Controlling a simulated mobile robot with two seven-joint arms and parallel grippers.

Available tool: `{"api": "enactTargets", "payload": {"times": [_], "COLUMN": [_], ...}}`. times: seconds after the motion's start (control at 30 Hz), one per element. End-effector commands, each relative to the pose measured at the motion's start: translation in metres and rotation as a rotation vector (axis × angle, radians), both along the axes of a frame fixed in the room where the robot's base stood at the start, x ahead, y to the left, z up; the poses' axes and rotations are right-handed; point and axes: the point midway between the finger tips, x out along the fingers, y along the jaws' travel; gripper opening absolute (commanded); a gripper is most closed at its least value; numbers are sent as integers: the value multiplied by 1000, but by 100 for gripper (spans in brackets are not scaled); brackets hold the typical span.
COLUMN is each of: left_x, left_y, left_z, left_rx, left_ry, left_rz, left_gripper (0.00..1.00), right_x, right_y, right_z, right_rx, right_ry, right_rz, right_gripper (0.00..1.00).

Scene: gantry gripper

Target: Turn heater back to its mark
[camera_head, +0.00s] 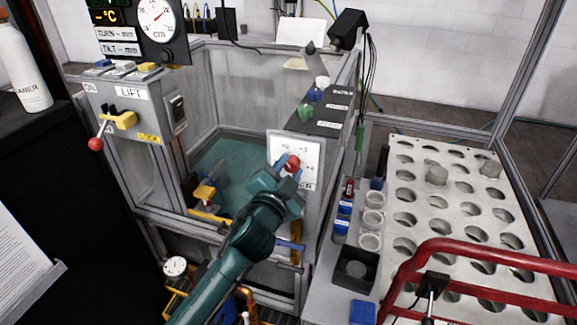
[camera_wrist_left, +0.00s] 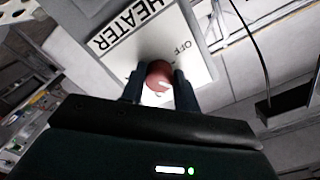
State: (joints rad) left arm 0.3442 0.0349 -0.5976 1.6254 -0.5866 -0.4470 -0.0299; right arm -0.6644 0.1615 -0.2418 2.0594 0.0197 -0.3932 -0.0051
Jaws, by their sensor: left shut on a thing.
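The heater panel (camera_head: 282,144) is a white plate with numbered marks on the front wall of the tank, in the middle of the head view. Its red knob (camera_head: 292,162) sits on the plate. My left gripper (camera_head: 287,174) reaches up from below and is shut on the knob. In the left wrist view, the panel (camera_wrist_left: 140,33) reads HEATER and OFF, and the red knob (camera_wrist_left: 160,75) is between my two dark fingers (camera_wrist_left: 158,90). The fingers and hand hide part of the scale, so I cannot tell which mark the knob points to. My right gripper is not in view.
The tank (camera_head: 255,75) stands behind the panel, with a LIFT box (camera_head: 127,93) and red-tipped lever at left. A rack (camera_head: 440,205) of round holes lies at right, behind a red rail (camera_head: 480,247). Small cups (camera_head: 371,219) stand between tank and rack.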

Motion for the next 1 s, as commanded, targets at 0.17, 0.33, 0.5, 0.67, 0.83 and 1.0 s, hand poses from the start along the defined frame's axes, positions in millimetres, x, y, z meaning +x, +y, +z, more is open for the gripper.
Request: {"api": "enactTargets", "payload": {"times": [0.17, 0.33, 0.5, 0.67, 0.83, 1.0], "left_x": [0, 0, 0, 0, 0, 0], "left_y": [0, 0, 0, 0, 0, 0], "left_z": [1, 0, 0, 0, 0, 0], "left_rx": [41, 54, 55, 54, 53, 53], "left_ry": [-14, -18, -19, -18, -18, -18], "left_rz": [1, -1, -1, -1, -1, -1], "left_gripper": [8, 8, 8, 8, 45, 52], "right_x": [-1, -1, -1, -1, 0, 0], "right_y": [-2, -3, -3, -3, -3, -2], "right_z": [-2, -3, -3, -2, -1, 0], "right_rx": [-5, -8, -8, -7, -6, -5], "right_ry": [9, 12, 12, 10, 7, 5], "right_rz": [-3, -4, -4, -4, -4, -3], "right_gripper": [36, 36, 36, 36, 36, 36]}}
